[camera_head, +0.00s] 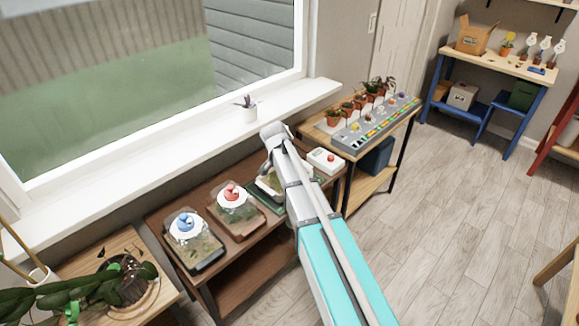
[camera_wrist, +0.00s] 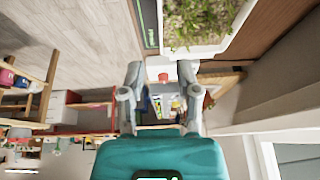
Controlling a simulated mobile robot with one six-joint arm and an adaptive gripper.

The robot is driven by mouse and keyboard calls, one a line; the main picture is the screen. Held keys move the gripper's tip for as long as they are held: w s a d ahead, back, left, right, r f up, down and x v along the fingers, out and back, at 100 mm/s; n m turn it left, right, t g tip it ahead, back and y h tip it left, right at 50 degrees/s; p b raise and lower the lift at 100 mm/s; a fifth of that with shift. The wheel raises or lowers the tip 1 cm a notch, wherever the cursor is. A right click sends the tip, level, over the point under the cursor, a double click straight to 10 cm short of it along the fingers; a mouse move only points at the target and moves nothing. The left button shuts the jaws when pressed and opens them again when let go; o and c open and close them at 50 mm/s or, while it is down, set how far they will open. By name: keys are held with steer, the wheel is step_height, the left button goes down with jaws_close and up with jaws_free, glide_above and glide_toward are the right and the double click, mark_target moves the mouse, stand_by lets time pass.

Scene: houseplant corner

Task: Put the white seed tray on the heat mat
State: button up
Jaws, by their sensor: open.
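The white seed tray (camera_wrist: 208,48) shows at the top of the wrist view, with a white rim around green seedlings on brown soil. In the head view, part of the tray (camera_head: 268,184) shows on the brown bench, partly hidden by my arm. A dark strip with a green line, seemingly the heat mat (camera_wrist: 149,22), runs along the tray's left side. In the head view a dark green edge (camera_head: 264,204) shows under the tray, which looks to lie on it; contact is unclear. My gripper (camera_wrist: 161,72) is open and empty, its fingertips apart and just short of the tray.
Two covered trays with a blue knob (camera_head: 185,224) and a red knob (camera_head: 233,195) stand left on the bench. A white box with a red button (camera_head: 325,161) stands right of my arm. Potted plants and a grey rack (camera_head: 375,124) fill the table beyond. The floor is clear.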

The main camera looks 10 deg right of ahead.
steer(key=s+d+f+n+g+y, duration=0.1)
steer(key=s+d+n+g+y, duration=0.2)
steer(key=s+n, duration=0.7)
steer(key=s, duration=1.6)
steer(key=shift+d+f+n, duration=0.2)
steer(key=shift+n, duration=0.2)
